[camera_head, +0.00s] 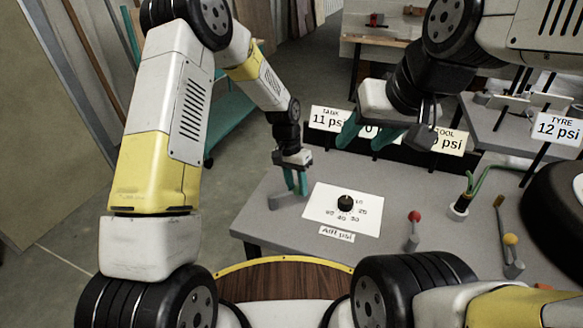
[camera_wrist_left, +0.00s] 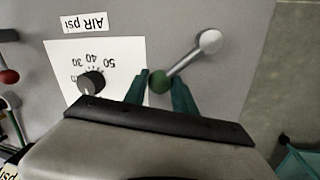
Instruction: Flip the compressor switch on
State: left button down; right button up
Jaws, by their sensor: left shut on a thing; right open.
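A toggle lever with a green ball knob (camera_wrist_left: 158,81) stands on the grey bench; its grey rod runs to a round pale base (camera_wrist_left: 210,41) in the left wrist view. I take it for the compressor switch, though I read no label on it. My left gripper (camera_wrist_left: 168,92) has its teal fingers on both sides of the green knob, shut on it. In the head view my left gripper (camera_head: 296,182) is at the bench's left part, over the lever's grey base (camera_head: 282,201); the knob is hidden there. My right gripper (camera_head: 378,138) is open and empty above the bench's back.
A black dial (camera_head: 345,202) on a white card, labelled AIR psi, is right of the left gripper. Red-knobbed (camera_head: 414,217) and yellow-knobbed (camera_head: 510,240) levers stand further right. Signs behind include TANK 11 psi (camera_head: 329,118) and TYRE 12 psi (camera_head: 558,127). A black tyre (camera_head: 555,215) is at right.

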aim_at(295, 189)
pick_arm(q)
jog(key=shift+s+d+m, duration=0.2)
jog(key=shift+s+m, duration=0.6)
jog(key=shift+m, duration=0.4)
jog(key=shift+s, duration=0.1)
jog(key=c, duration=1)
grip_release()
jog(key=shift+c, duration=0.2)
jog(key=r, duration=0.4)
jog(key=w+r, duration=0.1)
jog(key=r, duration=0.2)
jog(key=shift+a, duration=0.4)
jog(key=shift+r, duration=0.35)
jog(key=shift+a, duration=0.1)
